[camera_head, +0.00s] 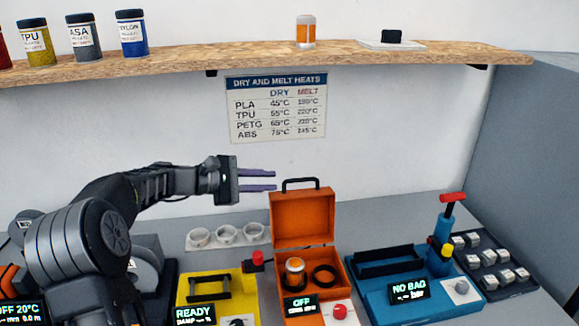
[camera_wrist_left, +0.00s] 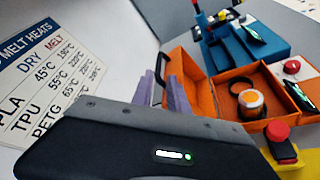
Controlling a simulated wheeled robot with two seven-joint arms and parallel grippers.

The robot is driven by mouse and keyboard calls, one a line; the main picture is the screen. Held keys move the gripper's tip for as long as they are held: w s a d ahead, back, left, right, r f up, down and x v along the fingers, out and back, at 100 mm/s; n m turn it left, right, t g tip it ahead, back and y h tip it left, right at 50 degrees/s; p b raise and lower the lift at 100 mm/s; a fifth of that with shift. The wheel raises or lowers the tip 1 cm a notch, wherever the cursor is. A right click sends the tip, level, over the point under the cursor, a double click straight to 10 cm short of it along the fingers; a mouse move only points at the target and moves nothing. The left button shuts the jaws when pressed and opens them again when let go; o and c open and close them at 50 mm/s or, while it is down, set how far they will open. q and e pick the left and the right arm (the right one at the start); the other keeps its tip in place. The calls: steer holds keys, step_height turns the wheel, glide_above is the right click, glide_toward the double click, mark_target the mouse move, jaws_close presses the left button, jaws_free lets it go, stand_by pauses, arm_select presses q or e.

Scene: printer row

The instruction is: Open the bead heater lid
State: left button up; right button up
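The bead heater (camera_head: 310,295) is an orange box on the bench, and its display reads OFF. Its lid (camera_head: 303,218) stands upright at the back, open, with a black handle (camera_head: 300,182) on its top edge. In the left wrist view the lid (camera_wrist_left: 192,80) and handle (camera_wrist_left: 161,68) show just past my fingers. A jar with orange contents (camera_head: 295,272) and a dark ring (camera_head: 325,276) sit in the box. My left gripper (camera_head: 272,180) is just left of the handle, its purple fingers apart and empty. It also shows in the left wrist view (camera_wrist_left: 162,85). My right gripper is out of view.
A yellow device (camera_head: 245,285) stands left of the heater and a blue bag sealer (camera_head: 415,290) right of it. White cups (camera_head: 226,234) sit behind. A wooden shelf (camera_head: 220,58) with jars runs along the wall above my arm.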

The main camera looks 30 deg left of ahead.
mark_target(295, 180)
arm_select(q)
steer(key=p+x, duration=0.2)
steer(key=x, duration=0.6)
steer(key=shift+w+a+r, duration=0.1)
steer(key=shift+a+r, duration=0.05)
steer(key=shift+c, duration=0.4)
jaws_close()
stand_by(1.2)
